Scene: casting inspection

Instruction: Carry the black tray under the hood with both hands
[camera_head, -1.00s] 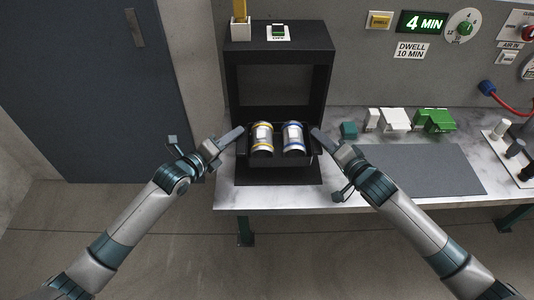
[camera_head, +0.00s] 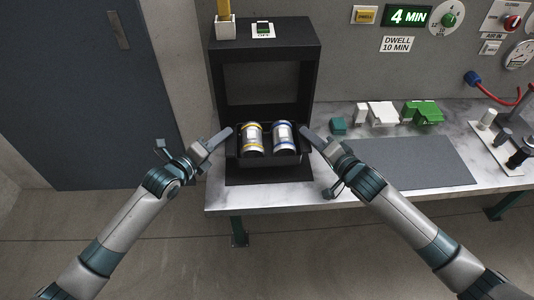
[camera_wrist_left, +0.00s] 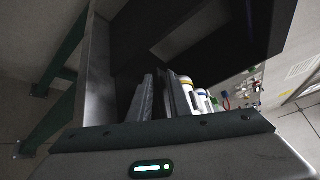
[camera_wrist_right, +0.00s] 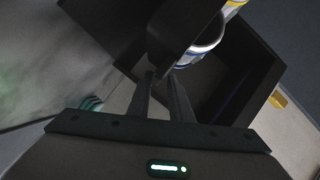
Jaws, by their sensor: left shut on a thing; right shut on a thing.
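The black tray (camera_head: 268,158) is held at the front opening of the black hood (camera_head: 312,75), above the hood's dark base. Two white cans stand in it, a yellow-banded can (camera_head: 252,140) on the left and a blue-banded can (camera_head: 284,138) on the right. My left gripper (camera_head: 229,133) is shut on the tray's left end. My right gripper (camera_head: 305,134) is shut on its right end. In the left wrist view the fingers (camera_wrist_left: 160,98) are close beside the cans. In the right wrist view the fingers (camera_wrist_right: 160,95) meet the dark tray end, though the contact is dim.
A switch marked OFF (camera_head: 263,29) and a holder (camera_head: 225,27) are on the hood's top. Right of the hood are a teal block (camera_head: 338,125), white blocks (camera_head: 382,114), a green block (camera_head: 424,113) and a grey mat (camera_head: 415,163). A display reads 4 MIN (camera_head: 408,16).

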